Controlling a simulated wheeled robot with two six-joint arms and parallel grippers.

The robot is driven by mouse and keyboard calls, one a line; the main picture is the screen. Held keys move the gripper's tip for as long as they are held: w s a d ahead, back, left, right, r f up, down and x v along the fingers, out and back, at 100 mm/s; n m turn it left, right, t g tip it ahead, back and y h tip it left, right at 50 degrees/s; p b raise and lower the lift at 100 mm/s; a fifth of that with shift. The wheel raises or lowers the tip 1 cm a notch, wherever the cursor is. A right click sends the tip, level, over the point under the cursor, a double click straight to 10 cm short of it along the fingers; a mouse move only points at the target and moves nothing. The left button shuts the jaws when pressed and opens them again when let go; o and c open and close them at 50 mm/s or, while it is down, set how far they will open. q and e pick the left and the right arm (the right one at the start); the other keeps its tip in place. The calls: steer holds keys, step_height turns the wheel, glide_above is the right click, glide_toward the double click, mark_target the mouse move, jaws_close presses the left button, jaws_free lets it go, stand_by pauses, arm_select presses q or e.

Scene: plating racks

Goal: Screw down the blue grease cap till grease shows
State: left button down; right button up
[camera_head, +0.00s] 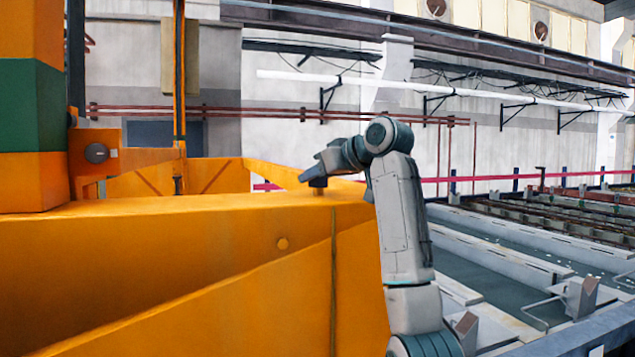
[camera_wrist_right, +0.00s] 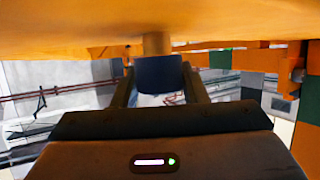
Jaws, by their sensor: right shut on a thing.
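The blue grease cap (camera_wrist_right: 160,76) is a short dark blue cylinder in the right wrist view. It sits on a tan stem (camera_wrist_right: 156,43) that meets the orange beam. I cannot make out any grease around the cap or stem. My left gripper is not in view.
An orange post with a green band (camera_head: 35,108) rises at the left. A round grey knob (camera_head: 96,153) is on an orange block beside it. Grey tanks with white walkways (camera_head: 500,245) lie to the right. The space above the beam is open.

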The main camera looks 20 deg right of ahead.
steer(key=m+h+b, duration=0.1)
steer(key=m+h, duration=0.1)
steer(key=m+t+h+b, duration=0.1)
steer(key=m+h, duration=0.1)
steer(key=h, duration=0.1)
steer(key=shift+m+t, duration=0.3)
steer(key=m+h, duration=0.2)
steer(key=h, duration=0.1)
steer(key=shift+r+m+h+b, duration=0.1)
steer(key=shift+m+h+b, duration=0.2)
steer(key=shift+m+h, duration=1)
steer(key=shift+d+g, duration=0.1)
steer(key=shift+g, duration=0.3)
steer(key=o, duration=1)
